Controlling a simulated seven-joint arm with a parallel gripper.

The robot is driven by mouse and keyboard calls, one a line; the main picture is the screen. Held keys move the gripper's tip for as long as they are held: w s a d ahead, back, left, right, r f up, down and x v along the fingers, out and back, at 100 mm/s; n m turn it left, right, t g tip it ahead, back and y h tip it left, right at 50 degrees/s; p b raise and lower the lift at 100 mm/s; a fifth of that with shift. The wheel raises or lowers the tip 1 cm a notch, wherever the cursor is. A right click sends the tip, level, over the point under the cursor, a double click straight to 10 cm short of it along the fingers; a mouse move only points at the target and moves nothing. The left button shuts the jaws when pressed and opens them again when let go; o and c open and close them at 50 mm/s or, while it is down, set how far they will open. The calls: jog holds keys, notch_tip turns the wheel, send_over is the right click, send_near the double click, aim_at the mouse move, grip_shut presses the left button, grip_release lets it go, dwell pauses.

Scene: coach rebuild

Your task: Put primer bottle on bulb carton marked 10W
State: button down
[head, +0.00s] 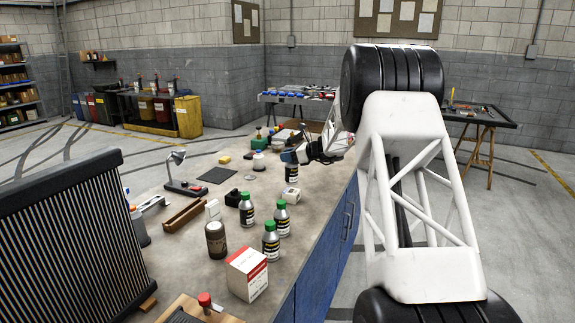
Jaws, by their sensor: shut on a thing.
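My gripper (292,159) is small and far off in the head view, near the right edge of the bench. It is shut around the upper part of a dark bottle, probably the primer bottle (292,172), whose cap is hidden. Just below the bottle in the picture is a small white carton (291,197), probably the bulb carton; its marking is too small to read. I cannot tell whether the bottle touches the carton or hangs above or behind it.
Several dark bottles with green caps, including one nearby (281,217), stand in front of the carton. A brown jar (216,240) and a red and white box (247,273) stand nearer. A black radiator (75,245) fills the left. The bench (325,205) is bare right of the carton.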

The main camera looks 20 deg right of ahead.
aim_at(288, 164)
jog(key=shift+w, duration=0.1)
dwell(0.3)
jog(key=shift+f, duration=1.85)
jog(key=c, duration=0.8)
grip_release()
jog(key=shift+d, duration=0.15)
jog(key=v, duration=1.2)
